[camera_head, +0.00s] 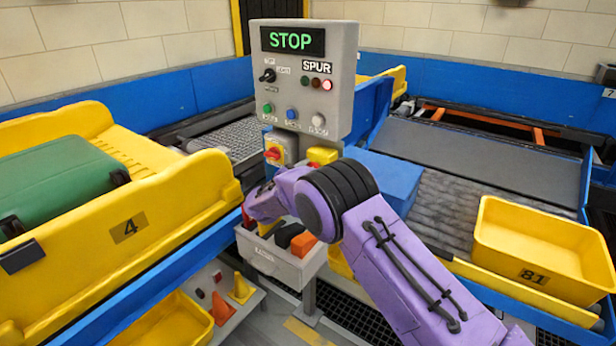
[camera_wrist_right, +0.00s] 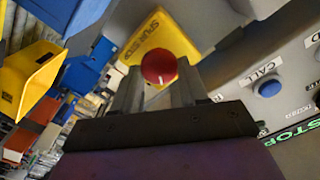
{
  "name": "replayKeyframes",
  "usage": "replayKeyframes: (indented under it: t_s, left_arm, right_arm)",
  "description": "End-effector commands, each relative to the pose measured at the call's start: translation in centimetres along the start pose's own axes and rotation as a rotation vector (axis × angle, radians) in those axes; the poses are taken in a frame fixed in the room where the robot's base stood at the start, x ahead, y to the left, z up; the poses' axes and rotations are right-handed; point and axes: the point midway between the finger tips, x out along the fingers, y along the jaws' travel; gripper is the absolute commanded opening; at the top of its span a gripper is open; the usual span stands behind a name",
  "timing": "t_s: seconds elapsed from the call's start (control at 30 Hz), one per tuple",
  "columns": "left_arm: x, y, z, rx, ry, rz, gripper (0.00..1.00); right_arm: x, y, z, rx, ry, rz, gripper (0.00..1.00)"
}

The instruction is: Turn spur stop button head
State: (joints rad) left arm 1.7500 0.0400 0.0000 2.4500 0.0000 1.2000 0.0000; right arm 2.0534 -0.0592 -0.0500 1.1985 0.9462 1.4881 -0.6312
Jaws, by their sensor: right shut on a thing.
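The spur stop button is a round red head (camera_wrist_right: 159,67) on a yellow box (camera_wrist_right: 158,32) marked SPUR STOP, in the wrist view. My right gripper (camera_wrist_right: 158,80) has one finger on each side of the red head and is shut on it. In the head view, the top of the yellow box (camera_head: 322,155) shows below the control panel (camera_head: 345,45). My purple right arm covers the button and the fingers there. My left gripper is out of view.
A red and yellow rotary switch (camera_head: 273,153) sits left of the yellow box. A grey holder (camera_head: 285,265) with orange and black items is below. A green case (camera_head: 55,180) lies in yellow tray 4 (camera_head: 130,228). Yellow tray 81 (camera_head: 530,273) stands right.

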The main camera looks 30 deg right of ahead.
Motion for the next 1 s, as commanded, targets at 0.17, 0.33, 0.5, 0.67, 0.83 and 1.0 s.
replayKeyframes:
  t_s: [0.17,0.33,0.5,0.67,0.83,1.0]
  left_arm:
    - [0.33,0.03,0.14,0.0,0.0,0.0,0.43]
    - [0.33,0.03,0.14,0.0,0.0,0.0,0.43]
    - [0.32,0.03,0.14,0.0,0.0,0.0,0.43]
    - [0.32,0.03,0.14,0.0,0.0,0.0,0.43]
    - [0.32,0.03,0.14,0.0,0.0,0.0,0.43]
    - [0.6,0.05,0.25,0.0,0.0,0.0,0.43]
  right_arm:
    - [0.04,0.04,0.0,0.03,0.001,0.0,0.13]
    - [0.04,0.0,-0.05,0.036,0.001,0.0,0.13]
    - [0.05,-0.01,-0.07,0.036,0.001,0.0,0.13]
    - [0.04,-0.02,-0.06,0.035,0.001,0.0,0.68]
    - [0.01,-0.03,-0.02,0.035,0.0,0.0,0.68]
    - [-0.67,-0.01,0.11,0.035,-0.001,-0.002,0.68]
